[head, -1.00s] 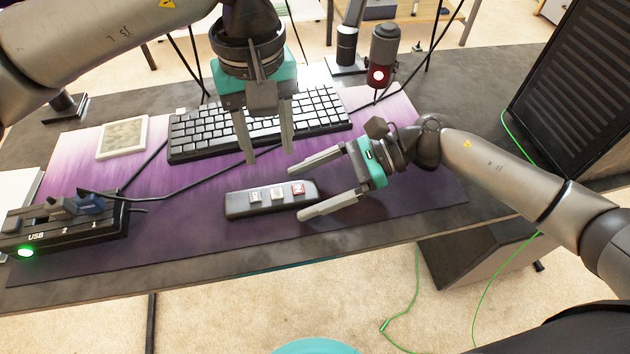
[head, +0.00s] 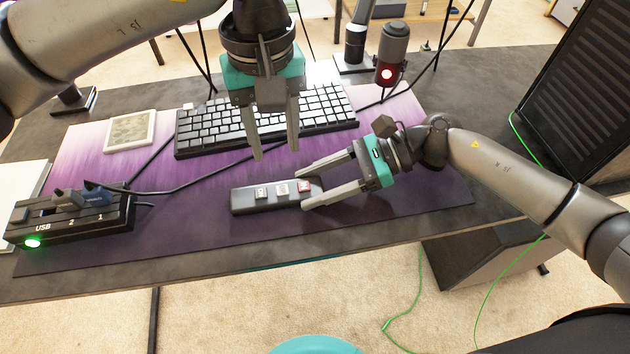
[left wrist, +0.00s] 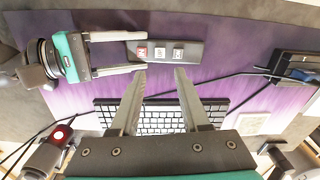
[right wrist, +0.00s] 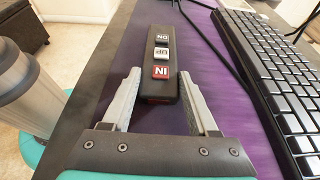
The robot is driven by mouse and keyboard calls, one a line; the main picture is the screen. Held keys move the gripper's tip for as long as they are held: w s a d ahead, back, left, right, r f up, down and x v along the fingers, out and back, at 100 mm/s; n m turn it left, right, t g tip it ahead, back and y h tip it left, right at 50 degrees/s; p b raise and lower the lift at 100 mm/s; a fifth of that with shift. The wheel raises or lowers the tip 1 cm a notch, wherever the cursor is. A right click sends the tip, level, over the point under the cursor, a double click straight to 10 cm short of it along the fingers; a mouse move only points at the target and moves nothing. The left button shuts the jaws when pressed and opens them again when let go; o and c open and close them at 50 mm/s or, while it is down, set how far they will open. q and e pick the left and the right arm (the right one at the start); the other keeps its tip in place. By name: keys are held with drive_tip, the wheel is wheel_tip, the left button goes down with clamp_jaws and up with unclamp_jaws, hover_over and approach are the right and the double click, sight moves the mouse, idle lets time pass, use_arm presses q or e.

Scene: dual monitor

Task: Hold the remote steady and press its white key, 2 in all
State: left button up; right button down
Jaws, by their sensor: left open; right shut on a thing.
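The black remote (head: 244,202) lies on the purple desk mat. Its white key (head: 282,189), marked UP in the right wrist view (right wrist: 161,54), sits between a red key (head: 304,186) marked IN and a third, dark-faced key (right wrist: 162,39). My right gripper (head: 303,189) is shut on the remote at its red-key end, one finger along each long side. My left gripper (head: 276,151) is open and empty, pointing down above and behind the remote. In the left wrist view, the white key (left wrist: 160,52) shows just beyond the gap between its fingertips.
A black keyboard (head: 200,130) lies behind the remote, under the left gripper. A USB hub (head: 60,235) with plugs stands at the left, its cable crossing the mat. A microphone (head: 392,50) stands at the back. The mat in front of the remote is clear.

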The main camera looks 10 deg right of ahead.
use_arm(q)
clamp_jaws()
idle(1.5)
